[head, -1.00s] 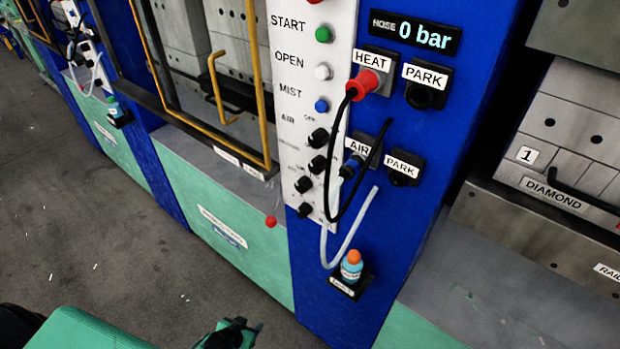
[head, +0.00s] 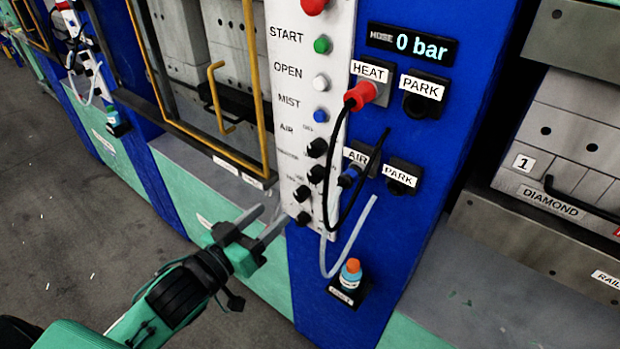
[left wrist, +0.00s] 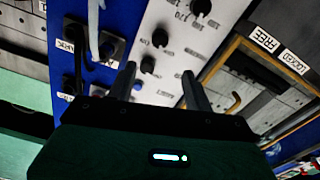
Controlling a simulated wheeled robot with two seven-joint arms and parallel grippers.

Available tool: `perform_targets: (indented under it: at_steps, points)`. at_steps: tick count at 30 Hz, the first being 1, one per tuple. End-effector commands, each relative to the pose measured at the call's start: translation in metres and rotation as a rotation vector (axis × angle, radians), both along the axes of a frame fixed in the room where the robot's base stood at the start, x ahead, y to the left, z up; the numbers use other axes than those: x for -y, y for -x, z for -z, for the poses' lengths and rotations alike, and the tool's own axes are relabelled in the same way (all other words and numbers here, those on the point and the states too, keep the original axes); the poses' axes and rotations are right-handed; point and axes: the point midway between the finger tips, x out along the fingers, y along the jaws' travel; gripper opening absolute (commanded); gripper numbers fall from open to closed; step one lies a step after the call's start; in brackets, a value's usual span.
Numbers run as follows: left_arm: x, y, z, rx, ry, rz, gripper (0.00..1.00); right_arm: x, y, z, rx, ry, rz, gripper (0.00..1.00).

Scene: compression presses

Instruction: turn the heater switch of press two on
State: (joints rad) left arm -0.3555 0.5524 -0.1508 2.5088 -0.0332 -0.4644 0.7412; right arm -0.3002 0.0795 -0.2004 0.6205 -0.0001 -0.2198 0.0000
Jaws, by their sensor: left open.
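A white control panel (head: 292,100) on the blue press column carries coloured buttons and a column of black knobs. The top knob (head: 317,147) is labelled AIR; the lower knob labels, including any heater label, are too small to read. The lowest knob (head: 303,218) is near my left gripper (head: 270,218), which is open and empty, its fingers pointing at the lower panel from the left. Contact cannot be told. My right gripper is not in view.
A red HEAT plug (head: 362,93) and a blue AIR plug (head: 348,176) have hoses hanging right of the knobs. A small orange-capped bottle (head: 351,272) sits on a bracket below. A yellow-framed door (head: 262,90) stands left of the panel.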

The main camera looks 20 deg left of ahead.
Motion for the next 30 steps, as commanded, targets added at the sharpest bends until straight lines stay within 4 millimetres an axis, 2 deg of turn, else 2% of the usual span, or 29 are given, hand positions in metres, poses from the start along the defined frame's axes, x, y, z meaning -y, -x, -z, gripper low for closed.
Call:
perform_targets:
  at_steps: [14, 16, 30]
  points:
    - [0.009, -0.025, 0.002, 0.007, 0.000, 0.002, 0.52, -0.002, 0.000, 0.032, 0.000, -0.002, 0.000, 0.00]
    - [0.012, -0.035, -0.004, 0.003, 0.001, 0.000, 0.52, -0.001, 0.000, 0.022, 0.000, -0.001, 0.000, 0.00]
    - [0.039, -0.105, -0.004, 0.002, 0.000, 0.002, 0.52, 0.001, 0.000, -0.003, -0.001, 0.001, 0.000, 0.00]
